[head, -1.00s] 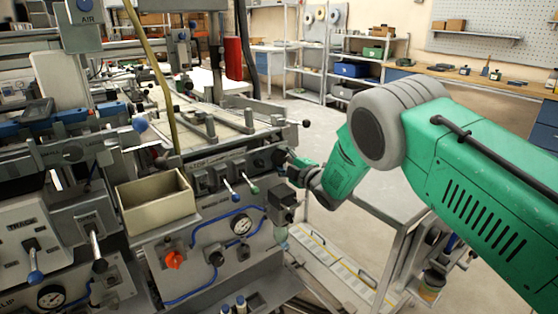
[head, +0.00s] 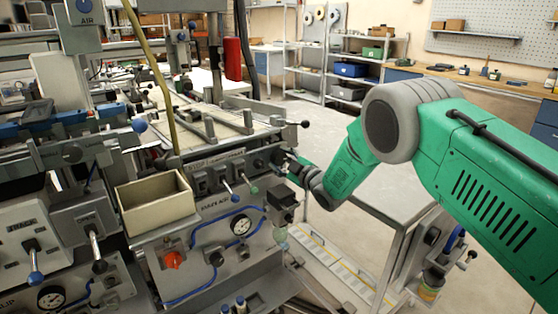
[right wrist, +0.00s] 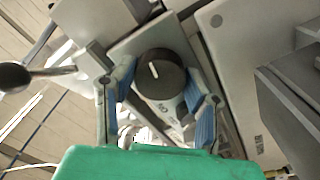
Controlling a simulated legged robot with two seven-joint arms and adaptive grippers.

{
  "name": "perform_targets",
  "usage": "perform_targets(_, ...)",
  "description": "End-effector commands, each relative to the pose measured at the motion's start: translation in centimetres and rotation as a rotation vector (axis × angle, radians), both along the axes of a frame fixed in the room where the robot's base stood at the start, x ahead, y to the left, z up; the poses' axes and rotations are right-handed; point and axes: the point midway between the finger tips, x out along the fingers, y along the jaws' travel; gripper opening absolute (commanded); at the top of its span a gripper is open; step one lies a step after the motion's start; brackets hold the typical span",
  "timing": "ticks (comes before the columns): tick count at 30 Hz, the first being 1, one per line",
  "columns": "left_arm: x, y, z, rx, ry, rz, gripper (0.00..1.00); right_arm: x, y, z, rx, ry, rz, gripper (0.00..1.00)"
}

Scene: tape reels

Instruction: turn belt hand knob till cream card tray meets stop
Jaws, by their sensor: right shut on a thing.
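The hand knob (right wrist: 161,76) is a round black knob with a white line on its face, in the middle of the right wrist view. My right gripper (right wrist: 160,92) is shut on it, with one blue-padded finger on each side. In the head view my right gripper (head: 289,163) is at the right end of the machine's front panel, where it hides most of the knob. A cream open-topped box (head: 157,206) sits at the panel's left. I cannot tell a cream card tray or its stop apart on the cluttered bed above. My left gripper is not in view.
A lever with a black ball end (head: 304,124) sticks out above my right gripper, and a dark ball end (right wrist: 14,76) shows left in the wrist view. A grey table (head: 395,205) stands under my right arm.

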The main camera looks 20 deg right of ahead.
Motion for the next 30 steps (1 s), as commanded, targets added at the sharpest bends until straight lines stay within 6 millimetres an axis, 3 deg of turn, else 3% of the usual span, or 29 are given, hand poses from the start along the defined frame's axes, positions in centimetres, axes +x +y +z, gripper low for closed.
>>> perform_targets(1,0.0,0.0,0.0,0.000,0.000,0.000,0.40,-0.2,-0.6,-0.9,-0.004,0.017,-0.011,0.12)
perform_targets(7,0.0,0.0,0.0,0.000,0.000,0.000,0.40,-0.2,-0.6,-0.9,-0.005,0.018,-0.010,0.12)
perform_targets(8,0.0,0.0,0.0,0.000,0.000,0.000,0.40,-0.2,-0.6,-0.9,-0.005,0.018,-0.010,0.51)
perform_targets(9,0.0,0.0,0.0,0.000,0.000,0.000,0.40,-0.2,-0.5,-0.9,-0.005,0.017,-0.009,0.61)
perform_targets(23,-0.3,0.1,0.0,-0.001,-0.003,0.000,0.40,-0.6,0.1,-0.2,-0.007,0.006,-0.001,0.61)
perform_targets(30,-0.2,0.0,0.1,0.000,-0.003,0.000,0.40,-4.0,-1.5,-0.3,-0.005,0.010,-0.005,0.61)
